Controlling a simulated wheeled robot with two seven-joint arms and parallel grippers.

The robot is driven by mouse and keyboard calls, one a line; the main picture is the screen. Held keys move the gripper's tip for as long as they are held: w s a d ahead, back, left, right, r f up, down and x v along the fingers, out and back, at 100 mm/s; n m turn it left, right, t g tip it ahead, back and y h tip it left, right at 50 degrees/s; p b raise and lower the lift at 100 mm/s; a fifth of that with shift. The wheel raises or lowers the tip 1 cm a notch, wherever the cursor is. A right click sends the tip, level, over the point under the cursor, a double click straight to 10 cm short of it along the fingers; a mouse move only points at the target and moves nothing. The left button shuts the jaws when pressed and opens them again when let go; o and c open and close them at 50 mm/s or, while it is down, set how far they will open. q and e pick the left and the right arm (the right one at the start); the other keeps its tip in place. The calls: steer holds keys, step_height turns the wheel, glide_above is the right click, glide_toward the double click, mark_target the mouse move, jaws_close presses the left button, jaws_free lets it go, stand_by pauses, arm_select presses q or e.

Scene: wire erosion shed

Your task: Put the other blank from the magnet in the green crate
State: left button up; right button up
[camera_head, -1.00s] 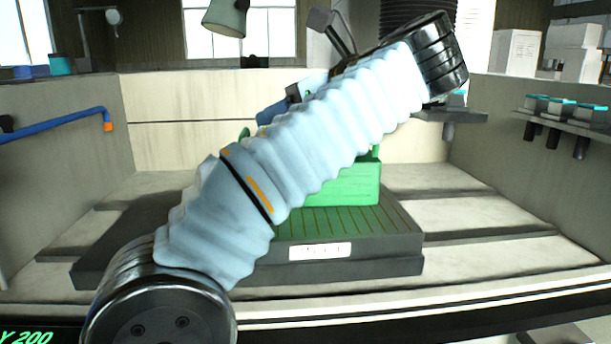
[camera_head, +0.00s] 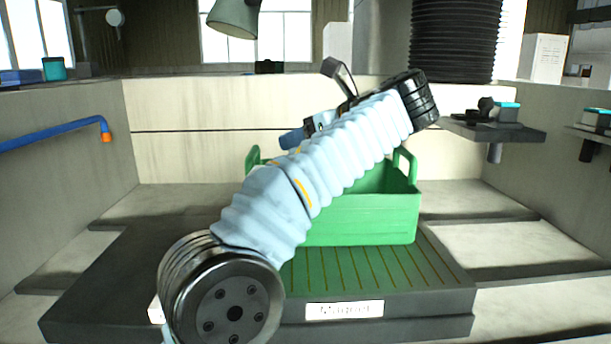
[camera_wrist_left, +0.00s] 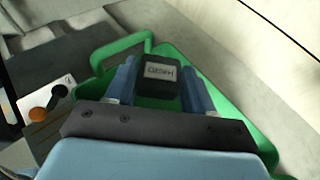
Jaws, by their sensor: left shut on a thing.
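My left gripper (camera_wrist_left: 160,70) is shut on a dark block, the blank (camera_wrist_left: 160,88), which has a pale label and sits between its two blue fingers. In the left wrist view they are within the outline of the green crate (camera_wrist_left: 122,45); their height above its floor is hard to judge. In the head view the green crate (camera_head: 375,220) stands at the rear of the magnet (camera_head: 440,300). The left gripper (camera_head: 291,138) is mostly hidden there behind my left arm. No other blank shows on the visible magnet top. My right gripper is out of view.
A label plate (camera_head: 344,310) is on the magnet's front. A blue pipe (camera_head: 55,137) juts from the left wall. A shelf with small items (camera_head: 495,128) is at the right. In the wrist view an orange knob (camera_wrist_left: 38,114) is near the crate.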

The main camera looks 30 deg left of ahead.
arm_select(q)
steer(key=w+f, duration=0.1)
steer(key=f, duration=0.1)
steer(key=w+a+f, duration=0.1)
steer(key=f, duration=0.2)
steer(key=w+a+f, duration=0.1)
steer(key=f, duration=0.2)
steer(key=shift+w+a, duration=0.1)
steer(key=shift+w, duration=0.15)
steer(key=shift+f, duration=0.1)
steer(key=shift+f, duration=0.6)
steer(key=o, duration=1.3)
steer(key=shift+o, duration=0.2)
